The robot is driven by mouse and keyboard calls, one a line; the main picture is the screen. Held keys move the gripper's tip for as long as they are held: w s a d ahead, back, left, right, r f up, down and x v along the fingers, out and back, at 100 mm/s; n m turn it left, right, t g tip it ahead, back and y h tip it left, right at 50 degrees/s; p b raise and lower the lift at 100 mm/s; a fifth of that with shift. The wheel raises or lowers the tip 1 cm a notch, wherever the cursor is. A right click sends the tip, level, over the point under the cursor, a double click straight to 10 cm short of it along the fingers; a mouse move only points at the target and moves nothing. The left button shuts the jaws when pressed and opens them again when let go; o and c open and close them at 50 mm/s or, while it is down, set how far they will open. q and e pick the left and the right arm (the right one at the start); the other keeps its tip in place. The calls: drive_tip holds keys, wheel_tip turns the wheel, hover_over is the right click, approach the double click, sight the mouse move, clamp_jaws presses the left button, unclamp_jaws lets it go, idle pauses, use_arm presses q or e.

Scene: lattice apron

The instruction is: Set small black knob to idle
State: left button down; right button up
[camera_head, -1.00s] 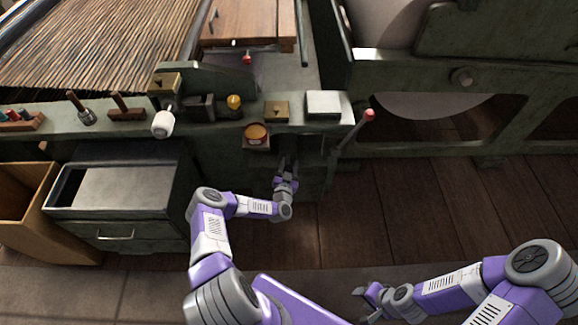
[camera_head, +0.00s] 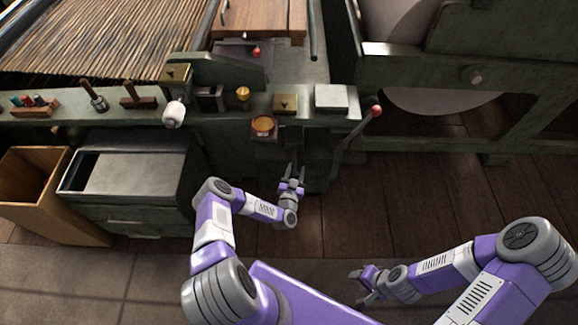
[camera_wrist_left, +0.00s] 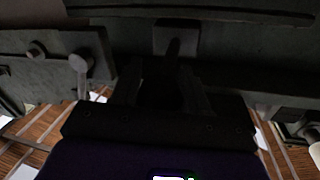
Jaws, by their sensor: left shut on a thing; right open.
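The small black knob (camera_wrist_left: 173,47) appears in the left wrist view as a dark stem on a square plate, on the dark green machine front. It is very dark there, so its exact shape and pointing direction cannot be read. My left gripper (camera_head: 292,174) is at the machine front below the orange-topped button, and its fingers (camera_wrist_left: 158,82) are shut around the dark stem. In the head view the knob is hidden in shadow and by the gripper. My right gripper (camera_head: 364,282) is open and empty, low over the floor.
A red-tipped lever (camera_head: 376,111) leans out to the right of my left gripper. Above are the orange-topped button (camera_head: 263,124), a white box (camera_head: 331,97) and a white knob (camera_head: 173,113). A drawer cabinet (camera_head: 130,205) stands at left. The floor at right is clear.

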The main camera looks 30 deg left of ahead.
use_arm(q)
drive_tip(key=shift+s+d+f, duration=0.15)
drive_tip(key=shift+s+f, duration=0.05)
drive_tip(key=c, duration=0.8)
unclamp_jaws()
drive_tip(key=shift+c, duration=0.2)
drive_tip(key=shift+o, duration=1.3)
drive_tip(key=shift+r, duration=0.1)
drive_tip(key=p+v, duration=0.2)
drive_tip(key=v, duration=0.5)
drive_tip(key=shift+s, duration=0.35)
